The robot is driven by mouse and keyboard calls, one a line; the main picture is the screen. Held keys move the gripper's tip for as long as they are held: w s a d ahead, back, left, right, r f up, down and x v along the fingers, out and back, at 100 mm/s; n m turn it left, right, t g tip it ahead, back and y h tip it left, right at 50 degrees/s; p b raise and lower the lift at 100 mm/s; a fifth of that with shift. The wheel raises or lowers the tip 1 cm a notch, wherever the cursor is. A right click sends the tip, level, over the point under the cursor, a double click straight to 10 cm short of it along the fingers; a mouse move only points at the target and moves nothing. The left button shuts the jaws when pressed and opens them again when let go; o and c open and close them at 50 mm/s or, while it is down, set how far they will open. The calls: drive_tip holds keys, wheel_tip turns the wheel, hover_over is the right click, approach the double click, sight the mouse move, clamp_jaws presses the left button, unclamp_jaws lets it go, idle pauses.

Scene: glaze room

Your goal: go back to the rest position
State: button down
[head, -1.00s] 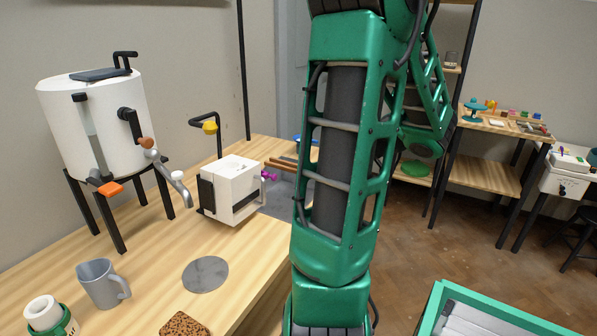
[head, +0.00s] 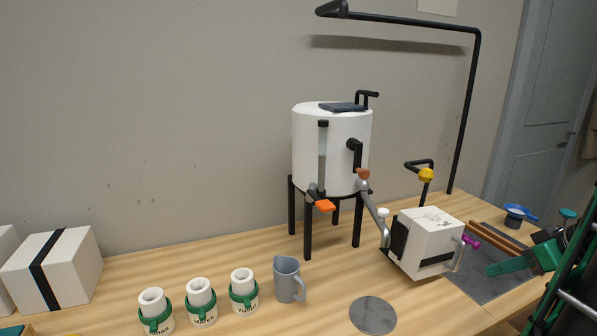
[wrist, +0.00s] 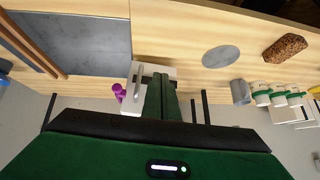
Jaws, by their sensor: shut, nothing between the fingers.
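My gripper (head: 491,270) shows at the right of the head view, its green fingers pointing left above the dark grey mat (head: 487,282). In the wrist view my gripper (wrist: 162,80) is shut, with its two green fingers together and nothing between them. The fingers partly cover the white box-shaped device (wrist: 135,78) there. In the head view this white device (head: 432,240) stands to the left of the gripper, with a visible space between them in the picture. Most of my arm is outside the head view.
A white tank (head: 330,150) on black legs stands at the wall. A grey jug (head: 287,278), a grey disc (head: 373,315) and several green-banded white cups (head: 200,295) are on the wooden table (head: 240,325). A black pipe frame (head: 472,100) rises behind. Wooden rods (head: 495,238) lie by the mat.

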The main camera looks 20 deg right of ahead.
drive_tip(key=s+a+f+m+g, duration=0.2)
drive_tip(key=a+m+g, duration=0.15)
drive_tip(key=a, duration=0.65)
drive_tip(key=s+a+m+g+h, duration=0.1)
drive_tip(key=s+a+m+g, duration=0.3)
drive_tip(key=s, duration=0.3)
drive_tip(key=shift+s+a+r+h, duration=0.35)
drive_tip(key=shift+a+r+h, duration=0.1)
drive_tip(key=shift+a, duration=0.45)
drive_tip(key=shift+g, duration=0.25)
drive_tip(key=shift+w+f, duration=0.25)
drive_tip(key=shift+w, duration=0.4)
